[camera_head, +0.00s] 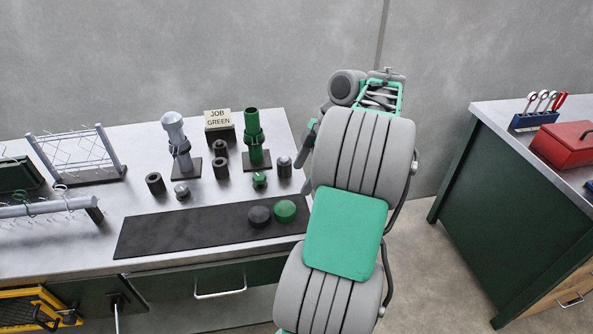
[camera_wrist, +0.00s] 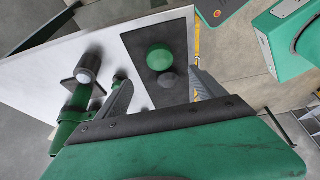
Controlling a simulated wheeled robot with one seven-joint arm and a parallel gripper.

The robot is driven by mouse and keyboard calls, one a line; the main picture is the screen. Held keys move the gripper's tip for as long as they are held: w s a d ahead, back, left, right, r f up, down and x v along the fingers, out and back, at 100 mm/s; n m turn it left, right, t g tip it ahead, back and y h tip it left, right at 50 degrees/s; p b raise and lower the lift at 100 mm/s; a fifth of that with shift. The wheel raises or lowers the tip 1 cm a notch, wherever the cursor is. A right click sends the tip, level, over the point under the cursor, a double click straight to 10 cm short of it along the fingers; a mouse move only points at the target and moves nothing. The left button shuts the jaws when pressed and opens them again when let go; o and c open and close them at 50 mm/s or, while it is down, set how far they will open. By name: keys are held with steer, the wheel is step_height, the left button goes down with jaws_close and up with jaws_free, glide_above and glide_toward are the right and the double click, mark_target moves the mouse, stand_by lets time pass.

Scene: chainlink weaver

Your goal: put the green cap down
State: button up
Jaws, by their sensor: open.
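The green cap (camera_head: 285,210) lies on the dark mat (camera_head: 165,234), near its right end and beside a dark grey cap (camera_head: 259,216). In the wrist view the green cap (camera_wrist: 160,56) shows beyond my gripper (camera_wrist: 160,80), whose two fingers are spread wide with nothing held between them. The dark cap (camera_wrist: 168,80) appears between the fingertips in that view. My gripper is above the bench and apart from the green cap.
A green tube (camera_head: 252,128) and a grey tube (camera_head: 174,130) stand upright in holders behind the mat, with several small dark rings and fittings around them. A "JOB GREEN" sign (camera_head: 218,118) stands behind. Wire racks (camera_head: 73,155) are at left. The mat's left part is clear.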

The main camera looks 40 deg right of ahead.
steer(key=w+a+r+m+h, duration=0.1)
steer(key=w+a+m, duration=0.2)
steer(key=a, duration=0.8)
steer(key=w+a+r+m, duration=0.1)
steer(key=w+a+m, duration=0.15)
steer(key=a, duration=0.75)
steer(key=s+a+f+m+h, duration=0.1)
steer(key=s+a+f+m, duration=0.1)
steer(key=s+a, duration=0.2)
steer(key=s+a+f+m+t+h, duration=0.1)
steer(key=s+a+f+m, duration=0.2)
steer(key=a, duration=0.3)
steer(key=shift+s+h, duration=0.3)
steer(key=shift+s, duration=0.2)
